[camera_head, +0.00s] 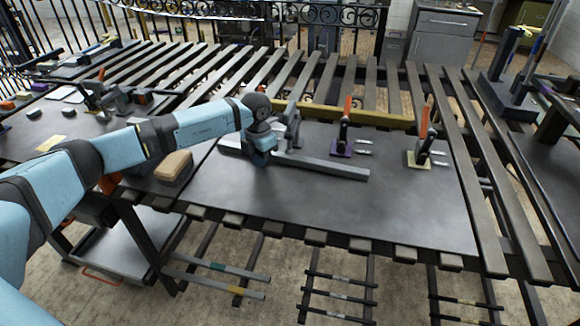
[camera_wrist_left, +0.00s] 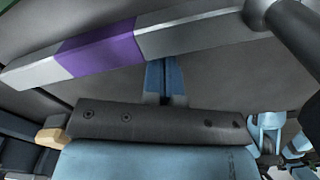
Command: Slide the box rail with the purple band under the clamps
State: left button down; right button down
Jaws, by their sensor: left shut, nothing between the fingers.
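The box rail (camera_head: 320,166) lies on the dark plate of the table in the head view, running left to right. Its purple band (camera_wrist_left: 98,50) shows in the left wrist view; in the head view my gripper hides it. My left gripper (camera_head: 261,158) is low at the rail's left part, shut and empty. Its blue fingertips (camera_wrist_left: 163,64) are close together at the rail's side; I cannot tell if they touch it. Two toggle clamps with upright red handles stand behind and right of the rail: one on a purple base (camera_head: 341,152), one on a yellow base (camera_head: 418,160). My right gripper is out of view.
A tan block (camera_head: 173,165) lies left of the plate. A yellow bar (camera_head: 365,116) runs behind the clamps. Rails with teal and yellow bands (camera_head: 215,284) rest on a rack below. The plate's front right (camera_head: 400,215) is clear.

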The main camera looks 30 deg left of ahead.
pick_arm(q)
jog(key=shift+s, duration=0.1)
jog(key=shift+s+d+p, duration=0.15)
jog(key=shift+s+p, duration=0.25)
jog(key=shift+s, duration=0.2)
jog(key=shift+s+d, duration=0.15)
jog(key=shift+s, duration=0.4)
jog(key=shift+r+p, duration=1.2)
jog(key=shift+r, duration=0.35)
notch_tip(320, 180, up, 5)
jog(key=p, duration=0.2)
jog(key=shift+p, duration=0.4)
